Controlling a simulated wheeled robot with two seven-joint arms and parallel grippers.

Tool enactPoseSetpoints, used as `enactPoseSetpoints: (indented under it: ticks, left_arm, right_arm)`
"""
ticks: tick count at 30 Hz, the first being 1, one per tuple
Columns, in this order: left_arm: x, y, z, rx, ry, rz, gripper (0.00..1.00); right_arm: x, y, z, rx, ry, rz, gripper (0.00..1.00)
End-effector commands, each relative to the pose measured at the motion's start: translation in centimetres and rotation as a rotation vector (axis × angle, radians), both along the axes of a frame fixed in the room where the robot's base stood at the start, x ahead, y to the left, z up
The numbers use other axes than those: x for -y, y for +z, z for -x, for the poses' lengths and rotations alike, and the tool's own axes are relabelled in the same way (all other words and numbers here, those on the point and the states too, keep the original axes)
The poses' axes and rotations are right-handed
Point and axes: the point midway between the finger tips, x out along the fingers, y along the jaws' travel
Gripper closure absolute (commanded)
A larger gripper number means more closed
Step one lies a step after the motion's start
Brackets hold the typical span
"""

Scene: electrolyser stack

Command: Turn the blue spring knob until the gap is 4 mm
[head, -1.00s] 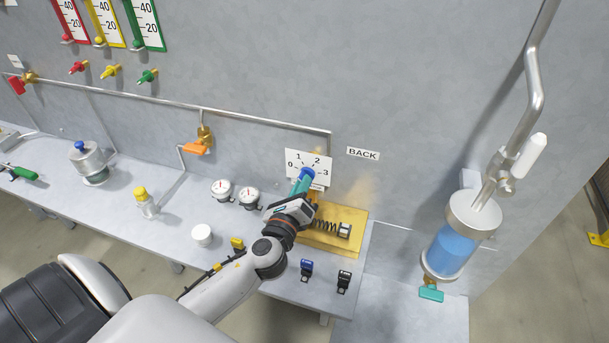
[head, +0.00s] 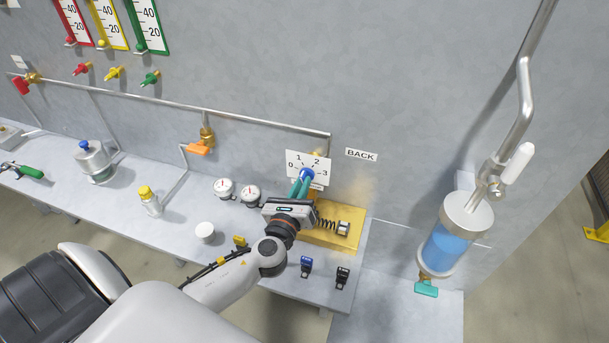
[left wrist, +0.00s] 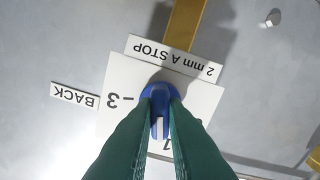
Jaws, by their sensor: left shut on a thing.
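The blue knob (head: 307,174) sits in front of a white dial plate (head: 294,158) marked 0 to 3 on the grey wall. My left gripper (head: 301,185) has its teal fingers shut on the knob. In the left wrist view the knob (left wrist: 160,100) lies between the two green fingers, with a white mark on its face. A label (left wrist: 172,59) on the plate reads "2 mm A STOP", upside down. The fingers hide part of the dial in the left wrist view. The gap itself cannot be made out. My right gripper is not in view.
A yellow block (head: 333,238) with a spring (head: 326,223) stands below the dial. Two round gauges (head: 250,194), a white cap (head: 205,232) and small blue (head: 306,264) and black (head: 342,275) clips lie on the bench. A pipe and a blue-filled vessel (head: 448,247) are at right.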

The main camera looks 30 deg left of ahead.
Motion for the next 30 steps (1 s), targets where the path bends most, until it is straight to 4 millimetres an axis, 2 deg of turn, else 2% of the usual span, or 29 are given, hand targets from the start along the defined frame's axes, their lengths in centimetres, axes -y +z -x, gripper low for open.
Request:
enactPoseSetpoints:
  ticks: [3, 9, 19, 23, 26, 30]
  left_arm:
    - [0.0, 0.3, 0.0, -0.021, 0.000, -0.083, 1.00]
    - [0.0, 0.1, 0.0, -0.045, -0.001, -0.186, 1.00]
    - [0.0, 0.0, 0.0, -0.048, -0.001, -0.200, 1.00]
    - [0.0, 0.2, 0.0, -0.058, 0.000, -0.238, 1.00]
    - [0.0, 0.3, 0.0, -0.074, 0.000, -0.303, 1.00]
    - [0.0, 0.0, 0.0, -0.120, -0.001, -0.501, 1.00]
  right_arm:
    - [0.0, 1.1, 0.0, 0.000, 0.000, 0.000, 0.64]
    - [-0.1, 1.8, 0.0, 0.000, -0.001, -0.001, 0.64]
    - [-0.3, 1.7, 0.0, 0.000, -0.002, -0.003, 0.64]
    - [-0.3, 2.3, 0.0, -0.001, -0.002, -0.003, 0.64]
    - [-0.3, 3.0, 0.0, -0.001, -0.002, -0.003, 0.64]
    - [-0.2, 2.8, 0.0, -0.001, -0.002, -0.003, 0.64]
